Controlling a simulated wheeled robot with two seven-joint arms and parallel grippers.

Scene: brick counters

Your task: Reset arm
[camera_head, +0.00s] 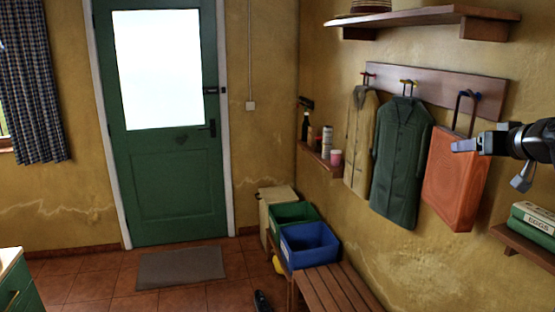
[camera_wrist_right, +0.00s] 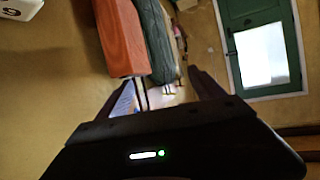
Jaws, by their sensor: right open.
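My right gripper (camera_head: 492,164) is at the right side of the head view, in front of the wall, with its fingers apart and nothing between them. Its fingers also show in the wrist view (camera_wrist_right: 160,92). An orange bag (camera_head: 453,185) hangs by a dark strap from the blue peg of the wooden rack (camera_head: 430,86). The gripper overlaps the bag's upper right edge in the head view; I cannot tell the gap between them. The bag (camera_wrist_right: 122,38) also shows at the top of the wrist view. My left gripper is not in view.
A dark green coat (camera_head: 400,150) and a beige coat (camera_head: 360,140) hang left of the bag. A shelf (camera_head: 525,245) with green boxes is below the gripper. A slatted bench (camera_head: 335,290) holds blue (camera_head: 310,245) and green bins. The floor before the green door (camera_head: 175,190) is mostly clear.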

